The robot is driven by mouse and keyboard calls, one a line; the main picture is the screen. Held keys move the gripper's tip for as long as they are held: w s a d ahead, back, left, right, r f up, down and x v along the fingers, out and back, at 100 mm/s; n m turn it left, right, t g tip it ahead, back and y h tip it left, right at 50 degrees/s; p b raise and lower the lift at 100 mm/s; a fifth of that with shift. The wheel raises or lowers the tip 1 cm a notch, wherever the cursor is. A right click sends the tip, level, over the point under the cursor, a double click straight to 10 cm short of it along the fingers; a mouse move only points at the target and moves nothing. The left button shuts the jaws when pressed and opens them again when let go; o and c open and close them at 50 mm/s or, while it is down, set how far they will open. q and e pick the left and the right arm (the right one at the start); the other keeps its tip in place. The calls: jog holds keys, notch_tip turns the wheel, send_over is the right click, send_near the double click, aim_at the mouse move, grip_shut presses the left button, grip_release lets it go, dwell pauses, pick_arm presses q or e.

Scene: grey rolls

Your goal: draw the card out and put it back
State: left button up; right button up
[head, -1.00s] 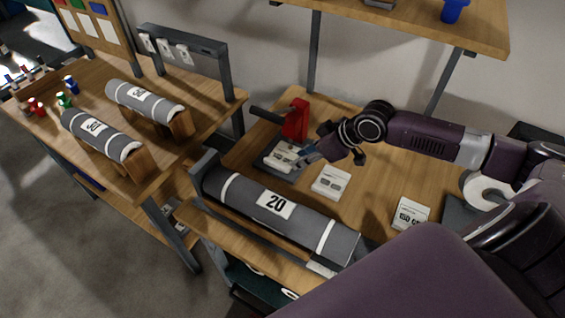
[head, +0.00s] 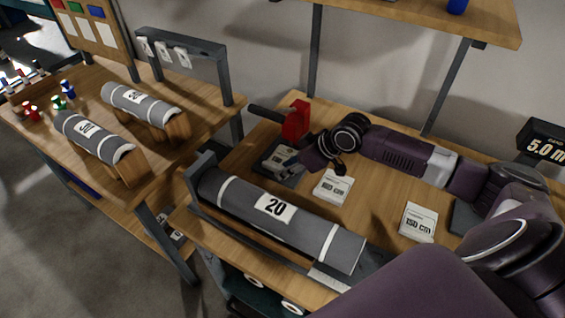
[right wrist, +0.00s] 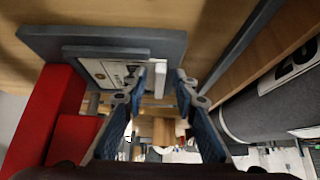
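A white printed card (head: 277,157) lies at the dark base plate (head: 290,181) of a red lever device (head: 297,120), at the back left of the near table. The card also shows in the right wrist view (right wrist: 105,72), beside the grey plate (right wrist: 45,42) and the red body (right wrist: 60,115). My right gripper (head: 290,165) is low at the card's right side. In the right wrist view its two blue-padded fingers (right wrist: 162,85) stand apart with a gap between them. The left fingertip overlaps the card's edge; contact is unclear. My left gripper is out of view.
Two more white cards lie on the table, one in the middle (head: 333,187) and one marked 150 cm (head: 418,222). A grey roll marked 20 (head: 310,225) lies along the front. Two grey rolls (head: 95,138) rest on the left table. A shelf (head: 430,20) hangs above.

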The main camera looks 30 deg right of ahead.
jog(key=shift+s+f, duration=0.1)
jog(key=shift+c, duration=0.4)
grip_shut()
jog(key=shift+r+p, duration=0.2)
jog(key=shift+p, duration=0.4)
jog(key=shift+s+a+r+p, duration=0.1)
jog(key=shift+a+r+p, duration=0.05)
jog(key=shift+a+p, duration=0.25)
jog(key=shift+s+a+r+p, duration=0.1)
jog(key=shift+s+a+p, duration=0.4)
jog(key=shift+a+p, duration=0.3)
jog(key=shift+s+a+p, duration=0.45)
jog(key=shift+a+p, duration=0.25)
jog(key=shift+p, duration=0.05)
jog(key=shift+r, duration=0.1)
jog(key=shift+r+p, duration=2.4)
jog(key=shift+p, duration=0.3)
